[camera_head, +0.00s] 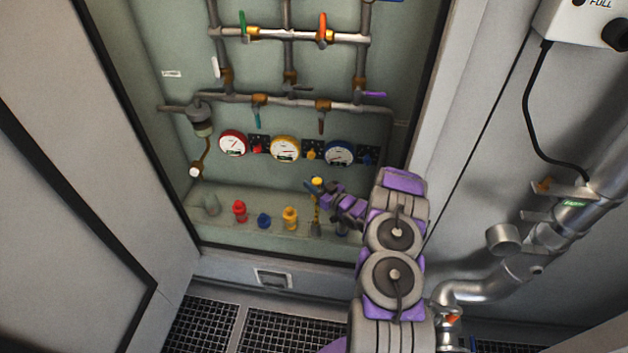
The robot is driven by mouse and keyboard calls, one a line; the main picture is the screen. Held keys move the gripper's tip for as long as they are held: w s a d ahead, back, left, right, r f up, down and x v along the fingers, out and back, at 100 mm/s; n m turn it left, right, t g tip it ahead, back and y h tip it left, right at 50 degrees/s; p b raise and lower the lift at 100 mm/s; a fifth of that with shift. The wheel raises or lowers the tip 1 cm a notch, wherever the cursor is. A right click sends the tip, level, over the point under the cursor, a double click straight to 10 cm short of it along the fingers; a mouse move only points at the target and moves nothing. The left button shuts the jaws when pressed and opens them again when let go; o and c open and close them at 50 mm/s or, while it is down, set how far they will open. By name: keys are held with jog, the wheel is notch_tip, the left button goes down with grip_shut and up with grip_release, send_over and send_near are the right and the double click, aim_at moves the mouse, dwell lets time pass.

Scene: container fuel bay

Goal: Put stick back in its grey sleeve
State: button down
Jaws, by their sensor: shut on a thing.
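My gripper (325,197) is at the end of my purple and grey arm, inside the open cabinet above the right part of its bottom ledge. It is shut on a stick with a yellow round top (317,182). A thin yellowish length (316,212) shows below the jaws, roughly upright, and looks like the lower part of the stick. Its lower end is too small to tell whether it is in a sleeve. A grey upright piece (212,205) stands at the left end of the ledge; I cannot tell whether it is the grey sleeve.
Red (240,211), blue (264,220) and yellow (290,217) fittings stand on the ledge (225,228), left of my gripper. Round red (233,143), yellow (285,149) and blue (339,153) gauges are above. Pipes with coloured valve handles cross the upper cabinet. The cabinet's right edge is close to my arm.

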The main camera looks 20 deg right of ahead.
aim_at(317, 214)
notch_tip(317, 214, down, 14)
jog(key=b, duration=0.2)
jog(key=shift+f+b, duration=0.25)
jog(key=shift+b, duration=0.1)
dwell(1.0)
jog(key=shift+a+p, duration=0.2)
jog(key=shift+p, duration=0.1)
dwell(0.5)
jog(key=shift+f, duration=0.45)
jog(key=c, duration=0.7)
grip_release()
jog(key=p+v, duration=0.4)
jog(key=v, duration=1.3)
jog(key=shift+s+d+p, duration=0.1)
jog(key=shift+s+p, duration=0.05)
jog(key=shift+p, duration=0.15)
